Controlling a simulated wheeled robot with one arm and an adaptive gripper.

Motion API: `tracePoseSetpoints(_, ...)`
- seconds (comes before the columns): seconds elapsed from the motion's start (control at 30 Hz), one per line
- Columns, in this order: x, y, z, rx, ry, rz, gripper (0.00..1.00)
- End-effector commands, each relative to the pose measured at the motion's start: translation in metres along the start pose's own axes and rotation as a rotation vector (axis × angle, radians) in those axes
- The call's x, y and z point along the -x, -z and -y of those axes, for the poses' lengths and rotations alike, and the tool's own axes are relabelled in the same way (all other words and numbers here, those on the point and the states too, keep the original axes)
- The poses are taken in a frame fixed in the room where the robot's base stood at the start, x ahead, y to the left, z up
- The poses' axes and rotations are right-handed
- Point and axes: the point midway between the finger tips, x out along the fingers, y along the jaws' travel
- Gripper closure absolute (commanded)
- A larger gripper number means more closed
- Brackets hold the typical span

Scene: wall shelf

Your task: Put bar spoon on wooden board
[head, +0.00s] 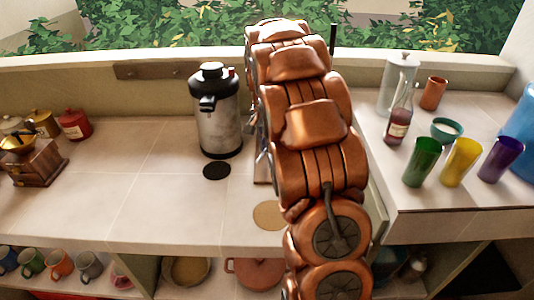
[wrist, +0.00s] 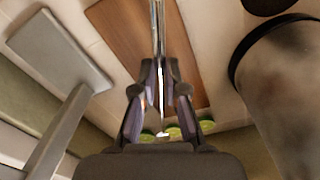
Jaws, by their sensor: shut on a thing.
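My gripper (wrist: 160,72) is shut on the bar spoon (wrist: 158,28), a thin shiny metal rod running up and down the wrist view between the fingertips. The wooden board (wrist: 122,32) is a brown rectangle behind the spoon and fingers. The spoon overlaps the board in this view; I cannot tell whether they touch. In the head view my copper-coloured arm hides the gripper and nearly all of the board. Only a thin brown strip of the board (head: 262,172) shows left of the arm, with some shiny metal above it.
A steel and black urn (head: 218,110) stands close left of my arm and fills the right side of the wrist view (wrist: 287,95). A grey flat-ended object (wrist: 62,50) lies at left there. Cups (head: 460,160) and a bottle (head: 398,118) stand right. The left-centre counter is clear.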

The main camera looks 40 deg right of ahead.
Motion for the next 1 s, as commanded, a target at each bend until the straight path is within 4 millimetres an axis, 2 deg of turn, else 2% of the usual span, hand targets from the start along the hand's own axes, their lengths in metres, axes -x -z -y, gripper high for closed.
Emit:
tracePoseSetpoints(0.27,-0.022,-0.001,0.001,0.001,0.0,0.0,1.0)
tracePoseSetpoints(0.5,-0.052,-0.002,0.001,0.002,0.0,0.001,1.0)
tracePoseSetpoints(0.9,-0.057,-0.001,0.002,0.002,0.001,-0.001,1.0)
tracePoseSetpoints(0.93,-0.056,-0.001,0.002,0.002,0.001,-0.001,0.86)
tracePoseSetpoints(1.0,-0.056,-0.001,0.002,0.002,0.001,-0.001,0.79)
